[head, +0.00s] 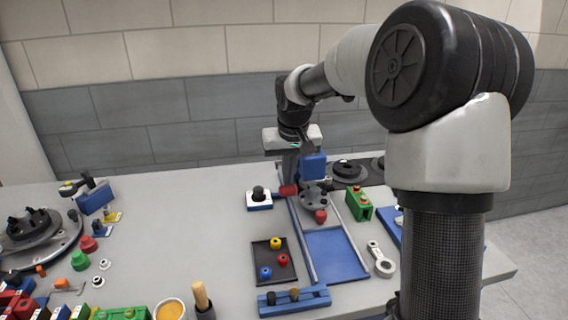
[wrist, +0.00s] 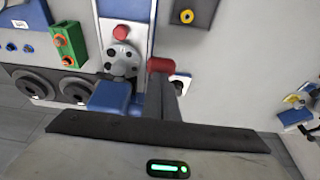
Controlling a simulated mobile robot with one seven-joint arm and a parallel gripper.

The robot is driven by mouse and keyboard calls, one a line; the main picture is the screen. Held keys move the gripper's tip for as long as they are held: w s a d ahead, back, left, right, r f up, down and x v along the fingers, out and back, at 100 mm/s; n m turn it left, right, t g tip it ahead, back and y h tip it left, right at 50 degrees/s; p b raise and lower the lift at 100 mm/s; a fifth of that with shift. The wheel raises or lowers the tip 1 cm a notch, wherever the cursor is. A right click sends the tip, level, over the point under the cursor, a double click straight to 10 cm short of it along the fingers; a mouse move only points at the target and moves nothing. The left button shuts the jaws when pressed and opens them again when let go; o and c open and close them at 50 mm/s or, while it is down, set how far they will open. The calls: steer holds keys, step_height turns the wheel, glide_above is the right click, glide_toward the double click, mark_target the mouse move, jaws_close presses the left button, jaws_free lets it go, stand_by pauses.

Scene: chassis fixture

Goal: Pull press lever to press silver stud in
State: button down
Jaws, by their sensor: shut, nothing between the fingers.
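The press has a blue body (head: 314,166) at the back middle of the table; its blue part also shows in the wrist view (wrist: 110,97). The lever's red grip (head: 288,190) is beside it and shows in the wrist view as a short red cylinder (wrist: 160,65). My gripper (head: 290,176) points down, shut and empty, right at the red grip. I cannot tell whether they touch. A grey round plate with holes (wrist: 122,61) lies just in front of the press. I cannot make out the silver stud.
A blue plate between rails (head: 335,254) lies in front. A green box (head: 359,206) and dark round discs (head: 349,171) stand right of the press. A white-and-blue block with a black knob (head: 259,198) is on the left. A dark tray (head: 269,262) holds coloured pieces.

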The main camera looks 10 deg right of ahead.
steer(key=shift+f, duration=0.3)
steer(key=shift+f+b, duration=0.5)
steer(key=shift+f, duration=0.25)
steer(key=shift+f+b, duration=0.35)
steer(key=shift+f, duration=0.15)
step_height(320, 180, up, 13)
steer(key=w+p, duration=0.1)
steer(key=p, duration=1)
steer(key=shift+w+r, duration=0.15)
steer(key=shift+w, duration=0.15)
